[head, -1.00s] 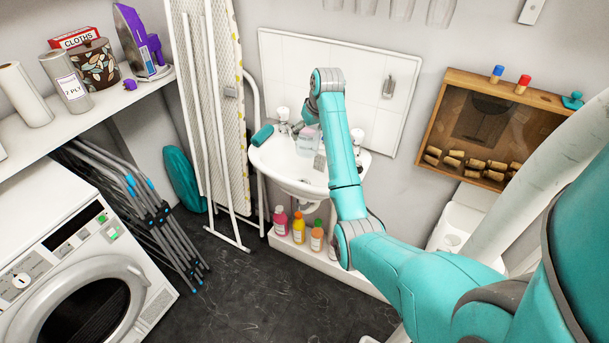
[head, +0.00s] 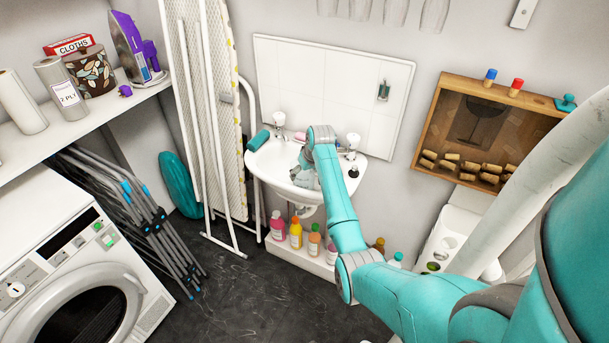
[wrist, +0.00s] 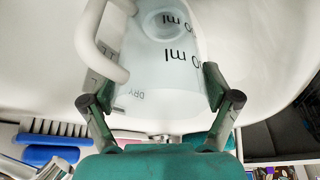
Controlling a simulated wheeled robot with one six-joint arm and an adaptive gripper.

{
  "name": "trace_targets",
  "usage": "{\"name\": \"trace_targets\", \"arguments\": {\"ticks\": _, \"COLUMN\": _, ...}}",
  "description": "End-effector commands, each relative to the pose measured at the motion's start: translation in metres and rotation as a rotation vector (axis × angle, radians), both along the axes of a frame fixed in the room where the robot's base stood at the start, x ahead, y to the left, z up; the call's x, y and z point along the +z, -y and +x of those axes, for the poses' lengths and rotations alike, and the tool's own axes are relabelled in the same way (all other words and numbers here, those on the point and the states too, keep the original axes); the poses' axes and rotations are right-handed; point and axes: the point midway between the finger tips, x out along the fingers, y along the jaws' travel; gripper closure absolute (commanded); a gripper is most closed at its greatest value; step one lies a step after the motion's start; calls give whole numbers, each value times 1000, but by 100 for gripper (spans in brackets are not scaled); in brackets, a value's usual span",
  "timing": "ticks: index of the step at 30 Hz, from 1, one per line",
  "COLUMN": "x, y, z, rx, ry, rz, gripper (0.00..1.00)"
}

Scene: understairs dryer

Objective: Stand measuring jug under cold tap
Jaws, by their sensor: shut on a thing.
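The measuring jug (wrist: 165,85) is pale and translucent with dark "ml" marks and a white handle on its left in the wrist view. My gripper (wrist: 160,100) is shut on it, one finger on each side. In the head view my gripper (head: 305,178) is low over the white basin (head: 268,160), and my arm hides most of the jug. I cannot tell whether the jug touches the basin. One tap (head: 280,121) stands at the basin's back left, another (head: 352,142) at its back right. Which is cold does not show.
A teal item (head: 258,140) lies on the basin's left rim. Several bottles (head: 296,232) stand on a ledge below. An ironing board (head: 210,110) leans at the left, and a wooden wall cabinet (head: 480,135) hangs at the right. A blue brush (wrist: 50,140) shows in the wrist view.

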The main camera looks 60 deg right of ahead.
Motion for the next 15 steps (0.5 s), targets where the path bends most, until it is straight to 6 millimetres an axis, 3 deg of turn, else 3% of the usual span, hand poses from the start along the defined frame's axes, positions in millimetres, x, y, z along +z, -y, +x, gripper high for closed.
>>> {"name": "trace_targets", "arguments": {"ticks": 3, "x": -11, "y": 0, "z": 0, "rx": 0, "ry": 0, "rz": 0, "gripper": 50}}
{"name": "trace_targets", "arguments": {"ticks": 14, "x": -14, "y": 0, "z": 0, "rx": 0, "ry": 1, "rz": 0, "gripper": 50}}
{"name": "trace_targets", "arguments": {"ticks": 15, "x": -14, "y": 0, "z": 0, "rx": 1, "ry": 1, "rz": -1, "gripper": 3}}
